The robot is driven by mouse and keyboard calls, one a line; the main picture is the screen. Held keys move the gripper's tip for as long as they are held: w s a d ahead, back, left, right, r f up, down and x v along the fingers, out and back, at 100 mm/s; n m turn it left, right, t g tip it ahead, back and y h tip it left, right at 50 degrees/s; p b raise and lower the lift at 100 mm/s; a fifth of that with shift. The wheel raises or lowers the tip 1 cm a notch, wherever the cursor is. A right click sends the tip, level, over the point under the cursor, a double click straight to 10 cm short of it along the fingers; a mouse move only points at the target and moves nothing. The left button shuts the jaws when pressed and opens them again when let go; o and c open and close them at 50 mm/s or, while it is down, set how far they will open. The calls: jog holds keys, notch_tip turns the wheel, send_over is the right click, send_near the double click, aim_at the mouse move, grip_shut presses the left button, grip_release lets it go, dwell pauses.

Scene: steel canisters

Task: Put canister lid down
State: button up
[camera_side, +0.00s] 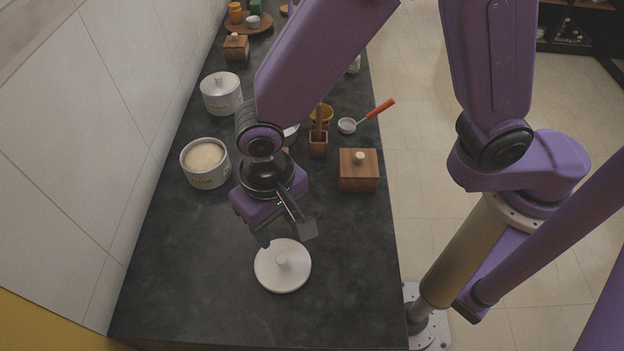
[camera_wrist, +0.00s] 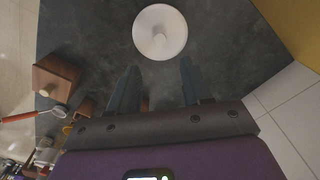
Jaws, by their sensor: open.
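The canister lid (camera_side: 283,269) is a round, pale disc with a small knob on top. It lies flat, knob up, on the dark counter near the front in the side view. It also shows whole at the top of the wrist view (camera_wrist: 160,35). My gripper (camera_side: 288,234) is open and empty, a little behind and above the lid in the side view. In the wrist view its two fingers (camera_wrist: 157,82) stand apart, with the lid beyond their tips. An open canister (camera_side: 205,166) with pale contents stands to the left, without a lid on it.
A closed canister (camera_side: 221,93) stands behind the open one, beside the wall. A wooden box (camera_side: 358,170) with a knob is on the right, with a red-handled scoop (camera_side: 368,115) behind it. The counter (camera_side: 190,290) around the lid is clear.

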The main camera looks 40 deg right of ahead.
jog(key=d+r+n, duration=0.3)
jog(key=d, duration=0.5)
jog(key=d+r+n, duration=0.3)
jog(key=d, duration=0.4)
jog(key=s+d+r+n, duration=0.3)
jog(key=s+d+n, duration=0.3)
jog(key=d, duration=0.8)
jog(key=shift+s+d+r, duration=0.2)
jog(key=shift+s, duration=0.95)
jog(key=shift+o, duration=0.4)
jog(key=shift+s+d+n, duration=0.3)
jog(key=shift+s+d, duration=0.05)
jog(key=shift+s, duration=0.05)
